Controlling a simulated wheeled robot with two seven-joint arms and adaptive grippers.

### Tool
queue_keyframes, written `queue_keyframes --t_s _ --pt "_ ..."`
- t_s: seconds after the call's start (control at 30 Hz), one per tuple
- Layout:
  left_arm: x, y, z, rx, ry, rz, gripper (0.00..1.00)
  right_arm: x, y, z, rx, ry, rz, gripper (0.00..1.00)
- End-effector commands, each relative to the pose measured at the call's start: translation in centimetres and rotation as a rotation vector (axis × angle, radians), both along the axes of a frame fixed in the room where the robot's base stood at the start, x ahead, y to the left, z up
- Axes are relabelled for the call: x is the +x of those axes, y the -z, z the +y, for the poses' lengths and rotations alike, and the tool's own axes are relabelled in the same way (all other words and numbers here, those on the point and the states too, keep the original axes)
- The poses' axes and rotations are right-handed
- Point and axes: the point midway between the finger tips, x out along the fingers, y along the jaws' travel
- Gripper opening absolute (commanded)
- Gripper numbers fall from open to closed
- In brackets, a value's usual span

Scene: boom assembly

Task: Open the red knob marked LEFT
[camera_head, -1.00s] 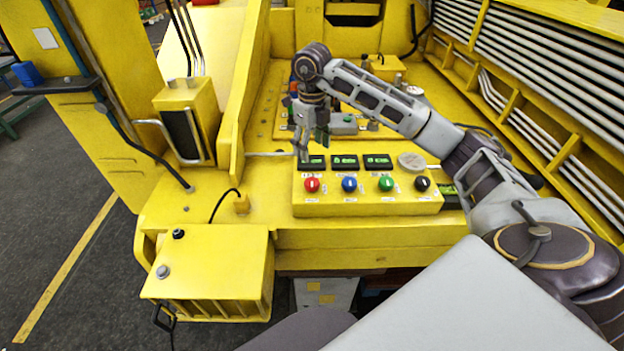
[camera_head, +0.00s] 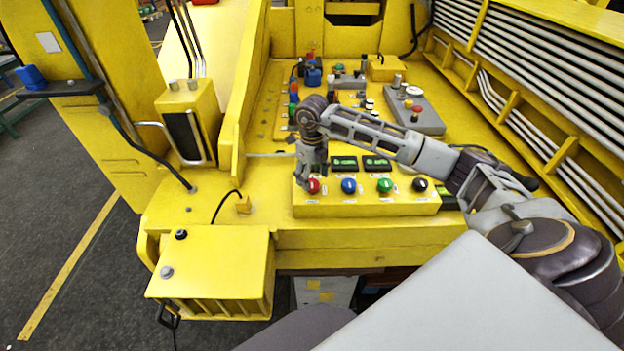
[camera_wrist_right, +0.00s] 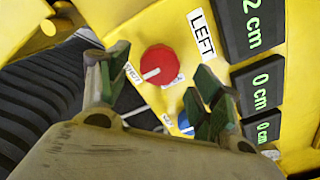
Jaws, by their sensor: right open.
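The red knob (camera_wrist_right: 160,63) sits on the yellow control box, with a LEFT label (camera_wrist_right: 202,35) beside it in the wrist view. Its white pointer line shows on its face. In the head view the red knob (camera_head: 313,186) is the leftmost of the row, partly behind my gripper. My right gripper (camera_wrist_right: 152,85) is open, its two fingers apart on either side of the knob in the wrist view. In the head view my right gripper (camera_head: 305,182) is right at the knob; whether it touches cannot be told. My left gripper is not in view.
A blue knob (camera_head: 348,186), a green knob (camera_head: 385,185) and a black knob (camera_head: 420,185) continue the row to the right. Displays (camera_head: 377,163) stand behind them. A grey box with buttons (camera_head: 415,112) lies farther back. A yellow box (camera_head: 215,265) is at the front left.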

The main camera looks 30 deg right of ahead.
Motion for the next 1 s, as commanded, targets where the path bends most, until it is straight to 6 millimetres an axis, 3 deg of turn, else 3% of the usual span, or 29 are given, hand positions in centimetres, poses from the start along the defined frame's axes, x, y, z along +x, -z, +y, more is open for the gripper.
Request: queue_keyframes --t_s 0.3,0.63,1.0 --pt "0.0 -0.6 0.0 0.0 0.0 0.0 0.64 0.0 2.3 0.0 0.001 0.0 0.0 0.65" --pt "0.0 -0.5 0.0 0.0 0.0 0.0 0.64 0.0 2.5 0.0 0.001 0.0 0.0 0.65" --pt "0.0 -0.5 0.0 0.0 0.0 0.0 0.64 0.0 2.4 0.0 0.001 0.001 0.0 0.18"
